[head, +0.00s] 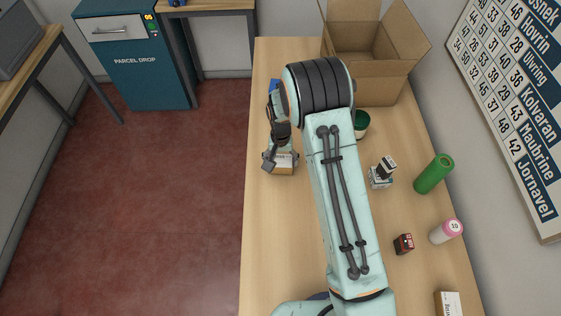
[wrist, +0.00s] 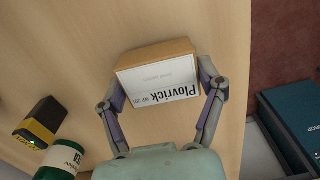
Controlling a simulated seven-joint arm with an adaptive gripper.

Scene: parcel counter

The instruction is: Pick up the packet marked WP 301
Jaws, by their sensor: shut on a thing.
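A small brown packet with a white label (head: 284,168) is between the fingers of my gripper (head: 280,160), over the counter near its left edge. A smaller code beside the name is too small to read surely. In the wrist view the gripper (wrist: 154,84) has one finger on each side of the packet and is shut on it. I cannot tell whether the packet rests on the wood or is just above it.
The wooden counter (head: 262,215) also bears an open carton (head: 365,85) at the back, a green cylinder (head: 434,174), a pink-topped bottle (head: 446,232), a small dark red box (head: 403,244) and a black-and-white item (head: 381,175). A blue parcel drop (head: 135,60) stands beyond the red floor.

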